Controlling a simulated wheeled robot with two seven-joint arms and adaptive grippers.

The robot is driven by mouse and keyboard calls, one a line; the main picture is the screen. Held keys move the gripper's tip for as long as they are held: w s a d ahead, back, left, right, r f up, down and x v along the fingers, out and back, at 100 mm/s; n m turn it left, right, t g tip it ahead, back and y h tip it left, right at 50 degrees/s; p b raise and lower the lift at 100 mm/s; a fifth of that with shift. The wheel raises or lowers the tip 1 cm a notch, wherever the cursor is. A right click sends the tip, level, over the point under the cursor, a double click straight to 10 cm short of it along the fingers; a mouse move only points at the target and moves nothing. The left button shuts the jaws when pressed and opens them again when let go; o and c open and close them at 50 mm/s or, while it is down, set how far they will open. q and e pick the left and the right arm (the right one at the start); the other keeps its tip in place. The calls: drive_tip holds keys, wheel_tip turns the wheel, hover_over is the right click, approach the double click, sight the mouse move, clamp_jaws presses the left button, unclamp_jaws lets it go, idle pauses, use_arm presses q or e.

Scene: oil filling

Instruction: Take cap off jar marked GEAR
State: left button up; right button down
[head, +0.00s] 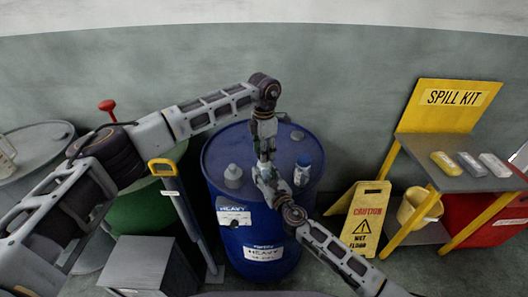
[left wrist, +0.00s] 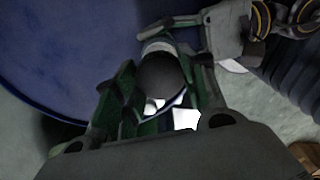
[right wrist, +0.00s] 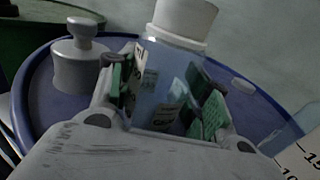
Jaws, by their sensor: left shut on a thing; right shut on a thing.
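The jar marked GEAR (right wrist: 160,95) is see-through bluish with a dark-lettered label, and stands upright in the right wrist view. My right gripper (right wrist: 168,112) is shut around its body; in the head view this gripper (head: 265,176) is over the blue drum. My left gripper (head: 265,152) comes down from above. In the left wrist view its fingers (left wrist: 163,92) close around a dark rounded top (left wrist: 163,76), apparently the cap in shadow. I cannot tell whether the cap is still seated.
The blue drum (head: 215,150) bears a grey knobbed jar (head: 233,176) at the left and another blue-and-white jar (head: 302,172) close to the right gripper. A yellow caution sign (head: 362,222) and a spill kit table (head: 470,178) stand to the right.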

use_arm(q)
drive_tip(key=shift+r, duration=1.65)
use_arm(e)
drive_tip(key=c, duration=0.6)
unclamp_jaws()
drive_tip(key=shift+s, duration=0.1)
drive_tip(key=v, duration=1.1)
drive_tip(key=shift+s+d, duration=0.2)
drive_tip(key=shift+s, duration=0.15)
